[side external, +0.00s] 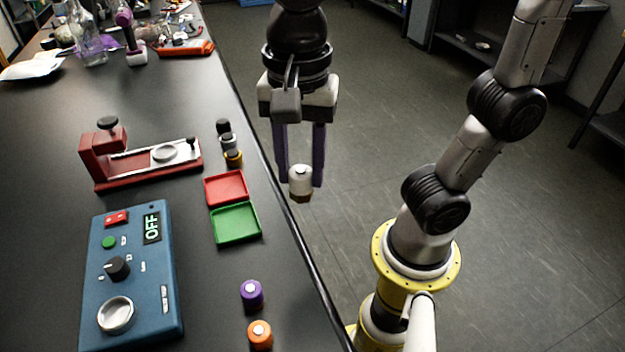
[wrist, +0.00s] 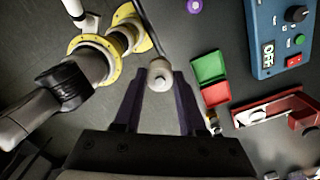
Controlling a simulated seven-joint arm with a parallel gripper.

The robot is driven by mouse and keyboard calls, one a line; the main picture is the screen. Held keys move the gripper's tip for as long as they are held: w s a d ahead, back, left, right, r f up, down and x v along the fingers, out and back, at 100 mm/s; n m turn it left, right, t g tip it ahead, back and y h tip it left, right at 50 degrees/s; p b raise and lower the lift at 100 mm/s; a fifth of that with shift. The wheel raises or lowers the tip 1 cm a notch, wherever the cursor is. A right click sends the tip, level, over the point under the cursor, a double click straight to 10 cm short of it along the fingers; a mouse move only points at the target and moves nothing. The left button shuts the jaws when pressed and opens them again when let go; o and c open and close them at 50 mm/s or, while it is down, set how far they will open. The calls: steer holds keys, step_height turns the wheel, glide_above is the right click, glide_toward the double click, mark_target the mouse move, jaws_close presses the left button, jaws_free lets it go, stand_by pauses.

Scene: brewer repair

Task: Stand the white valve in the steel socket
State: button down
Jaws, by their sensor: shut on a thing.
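The white valve (side external: 300,178) is a small white cylinder with a brownish lower end. My gripper (side external: 302,184) is shut on it, with the valve upright between the purple fingertips. In the side view they appear just right of the table edge; the height is hard to judge. The wrist view shows the white valve (wrist: 160,73) between the fingertips (wrist: 160,80). A round steel piece (side external: 116,314) sits on the front of the blue control box (side external: 131,275). Another round steel piece (side external: 164,153) sits on the red fixture (side external: 100,160). I cannot tell which is the socket.
A red tray (side external: 226,188) and a green tray (side external: 235,223) lie near the table edge, both empty. A purple valve (side external: 251,294) and an orange valve (side external: 259,335) stand in front. Three small parts (side external: 233,159) stand behind the trays. The box display reads OFF.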

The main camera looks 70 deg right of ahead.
steer(key=w+a+r, duration=0.4)
steer(key=w+a, duration=0.8)
steer(key=shift+w+a+f, duration=1.15)
steer(key=shift+a+f, duration=0.6)
steer(key=shift+f, duration=0.5)
steer(key=shift+w+a+f, duration=1.2)
steer(key=shift+a+f, duration=0.55)
steer(key=shift+f, duration=0.5)
steer(key=shift+w+a+f, duration=1.15)
steer(key=shift+a+f, duration=0.6)
steer(key=shift+f, duration=0.5)
steer(key=shift+f, duration=1.2)
jaws_free()
